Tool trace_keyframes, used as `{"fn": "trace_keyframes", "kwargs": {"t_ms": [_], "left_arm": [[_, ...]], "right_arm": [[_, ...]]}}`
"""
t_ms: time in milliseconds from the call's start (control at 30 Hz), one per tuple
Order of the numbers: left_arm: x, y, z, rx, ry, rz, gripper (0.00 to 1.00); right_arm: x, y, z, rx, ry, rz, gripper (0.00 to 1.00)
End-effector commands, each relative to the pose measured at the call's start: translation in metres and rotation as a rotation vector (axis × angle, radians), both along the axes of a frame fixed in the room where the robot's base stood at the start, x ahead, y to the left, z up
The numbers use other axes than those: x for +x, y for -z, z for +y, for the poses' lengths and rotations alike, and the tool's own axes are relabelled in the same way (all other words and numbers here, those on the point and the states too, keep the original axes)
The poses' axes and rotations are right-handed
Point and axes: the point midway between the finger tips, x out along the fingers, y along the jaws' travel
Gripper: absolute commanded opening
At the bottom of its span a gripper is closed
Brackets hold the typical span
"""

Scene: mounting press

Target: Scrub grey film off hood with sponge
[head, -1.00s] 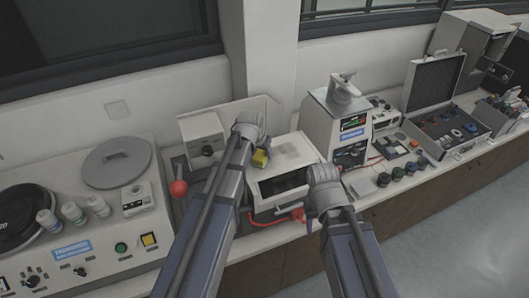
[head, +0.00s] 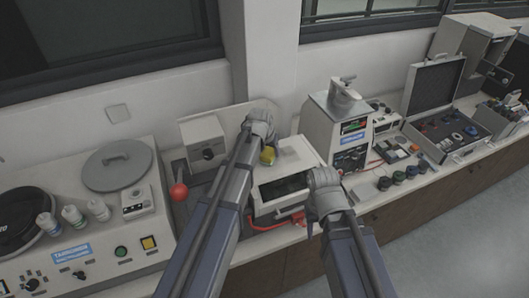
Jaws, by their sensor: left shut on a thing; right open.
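The hood (head: 299,156) is the pale, box-like cover with a dark front window, at the middle of the bench in the head view. Any grey film on it is too faint to make out. My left gripper (head: 265,142) is shut on the yellow sponge (head: 268,156) and holds it at the hood's upper left edge. I cannot tell whether the sponge touches the hood. My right gripper (head: 325,190) is open and empty, in front of the hood's right side. My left arm hides part of the area left of the hood.
A red-knobbed lever (head: 178,192) stands left of my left arm. A red hose (head: 290,219) lies below the hood's front. An open case (head: 435,95) is further right.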

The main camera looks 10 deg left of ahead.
Motion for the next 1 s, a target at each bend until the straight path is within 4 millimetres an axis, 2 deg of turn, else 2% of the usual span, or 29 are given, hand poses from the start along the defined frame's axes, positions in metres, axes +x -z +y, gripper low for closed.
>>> {"fn": "trace_keyframes", "kwargs": {"t_ms": [267,700,1000], "left_arm": [[0.003,0.000,-0.004,0.000,0.000,-0.001,0.05],[0.021,0.003,-0.030,-0.001,0.000,0.000,0.05],[0.024,0.003,-0.035,-0.002,0.001,0.001,0.05]], "right_arm": [[0.000,0.000,0.000,0.000,0.000,0.000,0.50],[0.000,0.003,0.000,0.000,0.000,0.000,0.50],[0.000,0.003,0.000,0.000,0.000,0.000,0.50]]}}
